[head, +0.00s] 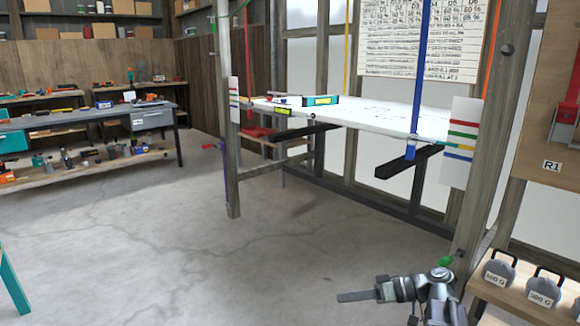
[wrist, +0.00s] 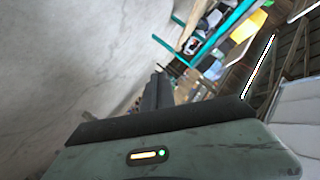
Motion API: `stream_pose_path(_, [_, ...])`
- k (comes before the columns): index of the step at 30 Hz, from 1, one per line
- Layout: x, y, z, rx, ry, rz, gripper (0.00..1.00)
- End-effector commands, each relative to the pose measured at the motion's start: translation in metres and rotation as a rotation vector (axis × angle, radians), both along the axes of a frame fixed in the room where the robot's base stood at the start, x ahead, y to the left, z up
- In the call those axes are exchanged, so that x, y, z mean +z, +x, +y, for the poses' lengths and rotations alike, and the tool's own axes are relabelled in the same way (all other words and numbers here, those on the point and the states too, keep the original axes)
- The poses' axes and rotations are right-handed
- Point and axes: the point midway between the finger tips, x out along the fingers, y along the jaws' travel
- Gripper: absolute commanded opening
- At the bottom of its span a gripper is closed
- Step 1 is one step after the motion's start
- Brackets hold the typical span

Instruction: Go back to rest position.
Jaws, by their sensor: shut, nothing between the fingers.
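My gripper (head: 356,297) is at the bottom of the head view, low over the concrete floor and pointing left. Its fingers are together with nothing between them. In the wrist view the dark shut fingers (wrist: 157,92) stick out past the grey-green gripper body, over a tilted view of floor and shelving. Part of my arm shows at the lower right of the head view. The gripper touches nothing that I can see.
Weights marked 500 G (head: 497,272) stand on a wooden shelf at the right, close to my arm. A white panel (head: 370,114) hangs in a timber frame with coloured straps. A workbench (head: 90,125) with tools is at the left. The middle floor (head: 190,250) is clear.

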Motion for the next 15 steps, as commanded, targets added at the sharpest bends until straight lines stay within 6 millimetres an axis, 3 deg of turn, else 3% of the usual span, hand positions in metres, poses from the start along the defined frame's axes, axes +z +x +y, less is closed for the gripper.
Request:
stream_pose_path(1, [-0.015, -0.009, 0.038, 0.053, -0.084, 0.067, 0.00])
stream_pose_path(3, [-0.045, -0.022, 0.073, 0.091, -0.229, 0.168, 0.00])
stream_pose_path(6, [-0.083, -0.040, 0.099, 0.094, -0.454, 0.292, 0.00])
stream_pose_path(8, [-0.101, -0.048, 0.101, 0.067, -0.580, 0.350, 0.00])
stream_pose_path(11, [-0.124, -0.055, 0.087, -0.021, -0.765, 0.425, 0.00])
stream_pose_path(15, [-0.143, -0.056, 0.036, -0.227, -0.978, 0.514, 0.00])
